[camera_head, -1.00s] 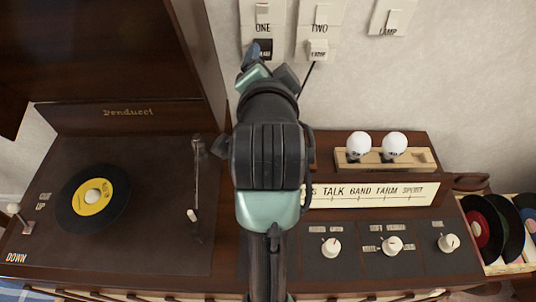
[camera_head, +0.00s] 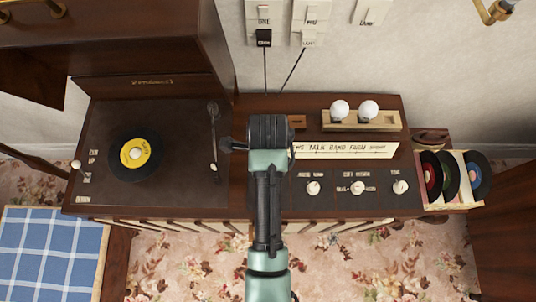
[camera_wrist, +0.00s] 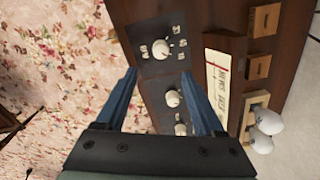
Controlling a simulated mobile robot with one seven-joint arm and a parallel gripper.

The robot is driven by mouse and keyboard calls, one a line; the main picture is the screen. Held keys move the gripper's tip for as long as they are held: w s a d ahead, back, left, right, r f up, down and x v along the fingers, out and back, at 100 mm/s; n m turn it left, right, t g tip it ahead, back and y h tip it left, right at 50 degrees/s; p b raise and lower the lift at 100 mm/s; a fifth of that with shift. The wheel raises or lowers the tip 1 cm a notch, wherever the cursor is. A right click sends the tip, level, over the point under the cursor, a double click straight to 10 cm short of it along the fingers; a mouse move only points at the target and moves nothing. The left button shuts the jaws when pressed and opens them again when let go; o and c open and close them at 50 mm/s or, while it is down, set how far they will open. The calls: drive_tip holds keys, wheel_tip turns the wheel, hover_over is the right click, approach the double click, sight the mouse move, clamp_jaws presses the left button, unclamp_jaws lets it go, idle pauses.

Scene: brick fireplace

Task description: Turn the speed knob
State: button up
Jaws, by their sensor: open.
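In the wrist view my gripper (camera_wrist: 158,80) is open and empty, its two blue fingers apart over the console. A white round knob with a pointer (camera_wrist: 163,53), ringed by small labels too small to read, sits just beyond the fingertips; it is probably the speed knob. My arm hides this knob in the head view. A second white knob (camera_wrist: 172,98) shows between the fingers and a third (camera_wrist: 180,129) nearer the palm. The fingers appear clear of all knobs. In the head view my arm covers the console's middle and hides the fingertips.
The turntable (camera_head: 134,154) with a record lies left of my arm. A dial strip (camera_head: 345,150) and a wooden holder with two white bulbs (camera_head: 388,119) stand behind the knobs. Records in a rack (camera_head: 450,180) stand right. Switches (camera_head: 310,13) are on the wall.

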wheel_tip(320, 180, down, 12)
drive_tip(key=shift+r+b, duration=0.25)
drive_tip(key=shift+b, duration=0.3)
drive_tip(key=shift+c, duration=0.2)
clamp_jaws()
